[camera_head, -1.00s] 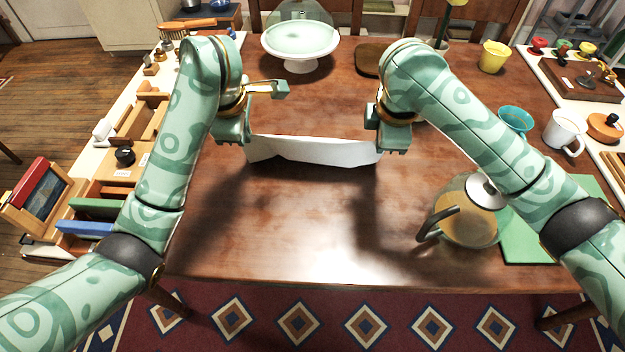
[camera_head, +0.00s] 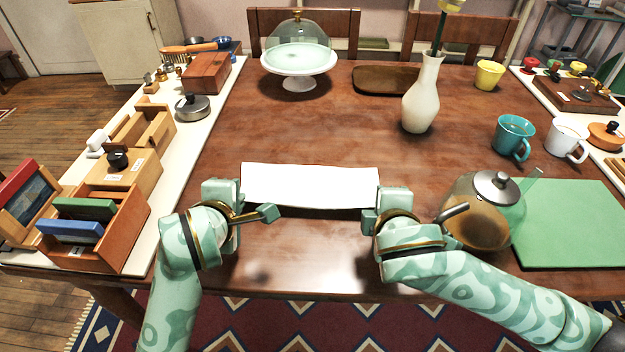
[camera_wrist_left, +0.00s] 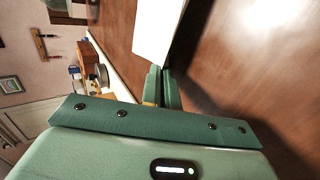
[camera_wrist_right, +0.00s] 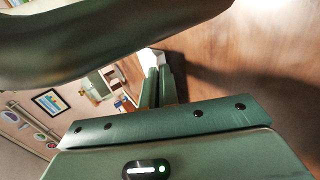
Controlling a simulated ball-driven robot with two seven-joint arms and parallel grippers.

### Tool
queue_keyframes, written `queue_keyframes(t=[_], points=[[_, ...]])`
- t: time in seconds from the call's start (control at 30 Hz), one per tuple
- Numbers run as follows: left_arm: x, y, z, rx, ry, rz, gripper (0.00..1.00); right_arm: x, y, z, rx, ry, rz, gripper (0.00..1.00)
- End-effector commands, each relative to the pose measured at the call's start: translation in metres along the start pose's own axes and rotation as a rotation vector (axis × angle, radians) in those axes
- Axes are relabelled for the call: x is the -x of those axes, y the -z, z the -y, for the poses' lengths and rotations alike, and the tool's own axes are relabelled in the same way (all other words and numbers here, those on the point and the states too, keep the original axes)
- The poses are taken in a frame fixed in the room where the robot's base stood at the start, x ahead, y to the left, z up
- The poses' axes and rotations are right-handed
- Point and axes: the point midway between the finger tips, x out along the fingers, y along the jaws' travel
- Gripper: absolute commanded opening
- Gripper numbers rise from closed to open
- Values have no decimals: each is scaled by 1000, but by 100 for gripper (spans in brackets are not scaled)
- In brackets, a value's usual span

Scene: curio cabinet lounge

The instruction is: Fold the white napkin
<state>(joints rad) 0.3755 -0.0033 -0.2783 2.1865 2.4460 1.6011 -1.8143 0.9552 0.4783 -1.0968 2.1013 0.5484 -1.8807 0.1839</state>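The white napkin (camera_head: 310,186) is a wide strip across the middle of the table, with a dark shadow along its near edge. My left gripper (camera_head: 238,198) is at its left end and my right gripper (camera_head: 373,208) is at its right end. In the left wrist view the two fingers (camera_wrist_left: 162,88) are close together on the napkin (camera_wrist_left: 158,28). In the right wrist view the fingers (camera_wrist_right: 157,84) are also close together, with a small white bit of napkin (camera_wrist_right: 149,58) at their tips. Whether its near edge touches the table is unclear.
A glass teapot (camera_head: 478,215) stands close to my right arm, beside a green mat (camera_head: 575,225). A white vase (camera_head: 421,95), teal mug (camera_head: 512,135) and cake stand (camera_head: 298,64) stand farther back. Wooden boxes (camera_head: 100,215) line the left side. The table's near middle is clear.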

Motion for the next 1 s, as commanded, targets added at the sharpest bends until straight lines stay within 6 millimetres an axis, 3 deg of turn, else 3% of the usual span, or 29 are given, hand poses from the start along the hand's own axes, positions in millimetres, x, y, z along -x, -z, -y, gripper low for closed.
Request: queue_keyframes(t=[0.07, 0.1, 0.23, 0.67, 1.0], points=[[0, 0, 0, -1, 0, 0, 0, 0, 0, 0, 0, 0, 1, 0], [0, 0, 0, -1, 1, 0, 5, 0, 0, 0, 0, 0, 1, 5], [0, 0, 0, -1, 1, 0, 40, 0, 0, 0, 0, 1, 1, 40], [4, 0, -3, -2, 1, 0, 40, 4, 0, -2, 0, 2, 0, 40], [60, 0, -28, -3, -3, 0, 40, 60, 2, -26, -4, 3, -6, 40]])
